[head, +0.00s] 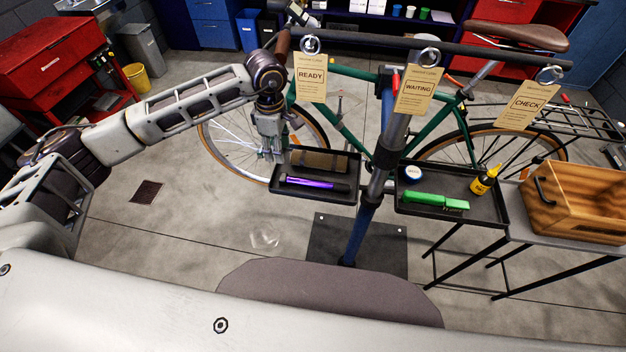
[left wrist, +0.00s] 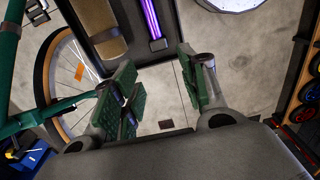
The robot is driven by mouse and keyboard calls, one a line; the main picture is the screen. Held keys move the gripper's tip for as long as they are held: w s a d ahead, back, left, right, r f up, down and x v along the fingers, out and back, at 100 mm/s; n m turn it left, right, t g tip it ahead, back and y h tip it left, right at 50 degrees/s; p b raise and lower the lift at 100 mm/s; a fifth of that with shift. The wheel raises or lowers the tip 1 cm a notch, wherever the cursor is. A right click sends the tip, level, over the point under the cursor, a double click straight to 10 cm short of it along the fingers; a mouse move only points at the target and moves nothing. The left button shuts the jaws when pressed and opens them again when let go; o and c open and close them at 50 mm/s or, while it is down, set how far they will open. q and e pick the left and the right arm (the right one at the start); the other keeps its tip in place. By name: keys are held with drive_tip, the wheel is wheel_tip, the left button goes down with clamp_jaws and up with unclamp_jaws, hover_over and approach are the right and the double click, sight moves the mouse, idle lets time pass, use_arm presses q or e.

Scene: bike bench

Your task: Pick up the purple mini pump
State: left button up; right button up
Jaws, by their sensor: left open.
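The purple mini pump (head: 315,184) lies in the left black tray (head: 340,199) on the repair stand, in front of a brown rolled item (head: 320,161). The pump also shows at the top of the left wrist view (left wrist: 151,18), partly cut off by the frame edge. My left gripper (head: 270,154) hangs beside the tray's left end, at its back corner. Its green-padded fingers are spread and empty in the left wrist view (left wrist: 160,95), with only floor between them. My right gripper is not in view.
A right tray (head: 480,208) holds a green tool (head: 436,201), a yellow bottle (head: 485,179) and a small round tin (head: 412,173). The stand's pole (head: 384,150) rises between the trays. Tags hang from the bar above, and a green bicycle is behind. A wooden crate (head: 585,205) stands at right.

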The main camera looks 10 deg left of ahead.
use_arm(q)
drive_tip(key=p, duration=0.1)
hover_over(285, 177)
drive_tip(key=shift+a+f, duration=0.2)
drive_tip(key=shift+f, duration=1.95)
drive_tip(key=shift+a+f, duration=0.2)
drive_tip(key=shift+f, duration=1.95)
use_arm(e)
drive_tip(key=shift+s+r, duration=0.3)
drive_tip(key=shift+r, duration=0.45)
use_arm(q)
drive_tip(key=shift+f, duration=0.1)
drive_tip(key=shift+d+f+p, duration=0.15)
drive_tip(key=shift+f+p, duration=0.3)
drive_tip(key=shift+f, duration=0.15)
drive_tip(key=shift+d+f+p, duration=0.15)
drive_tip(key=shift+f+p, duration=0.3)
drive_tip(key=shift+f, duration=1.45)
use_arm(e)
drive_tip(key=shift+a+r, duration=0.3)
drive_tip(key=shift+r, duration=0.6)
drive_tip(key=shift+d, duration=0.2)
